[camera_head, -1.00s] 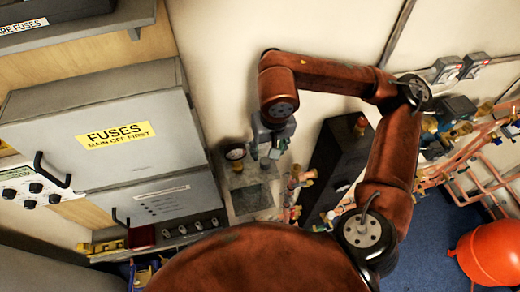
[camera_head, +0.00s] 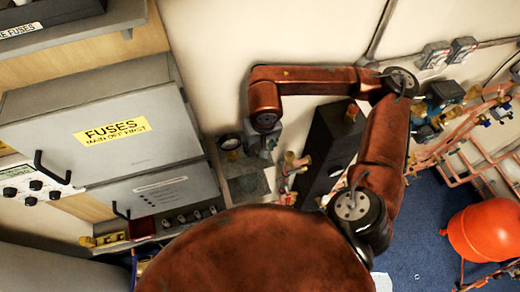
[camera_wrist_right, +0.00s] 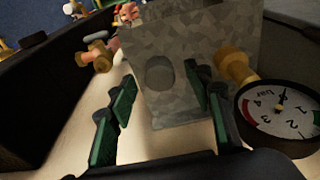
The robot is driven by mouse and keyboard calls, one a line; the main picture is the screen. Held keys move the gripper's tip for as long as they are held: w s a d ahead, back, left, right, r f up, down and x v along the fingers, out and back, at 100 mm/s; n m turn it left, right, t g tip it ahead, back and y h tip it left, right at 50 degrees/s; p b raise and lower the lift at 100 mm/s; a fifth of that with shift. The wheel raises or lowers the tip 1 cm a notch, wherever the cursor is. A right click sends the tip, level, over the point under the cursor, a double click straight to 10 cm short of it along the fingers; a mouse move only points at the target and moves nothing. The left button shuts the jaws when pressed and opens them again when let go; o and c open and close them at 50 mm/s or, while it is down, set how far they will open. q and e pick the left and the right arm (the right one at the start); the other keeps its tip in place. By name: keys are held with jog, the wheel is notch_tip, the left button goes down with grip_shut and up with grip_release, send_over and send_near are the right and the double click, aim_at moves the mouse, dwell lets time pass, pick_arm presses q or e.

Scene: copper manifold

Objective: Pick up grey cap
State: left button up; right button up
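In the right wrist view, a round grey shape (camera_wrist_right: 160,73), possibly the grey cap, shows on the face of a mottled galvanised metal block (camera_wrist_right: 205,38). I cannot tell for sure whether it is a cap or a recess. My right gripper (camera_wrist_right: 162,88) is open, its green-padded fingers on either side of this shape with nothing held between them. In the head view my right gripper (camera_head: 262,143) is small and partly hidden by its wrist, near the wall above the grey block (camera_head: 247,187). My left gripper is not in view.
A pressure gauge (camera_wrist_right: 282,110) with a brass fitting (camera_wrist_right: 235,66) sits close to my right finger. Another brass fitting (camera_wrist_right: 95,57) is at left. A black box (camera_head: 330,150) stands right of the block; the fuse cabinet (camera_head: 100,120) is left. Copper pipes (camera_head: 480,145) and a red tank (camera_head: 487,230) are farther right.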

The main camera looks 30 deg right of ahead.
jog(key=c, duration=0.6)
jog(key=shift+c, duration=1.2)
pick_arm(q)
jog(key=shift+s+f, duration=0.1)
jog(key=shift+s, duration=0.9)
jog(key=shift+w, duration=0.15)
pick_arm(e)
jog(key=shift+r, duration=0.1)
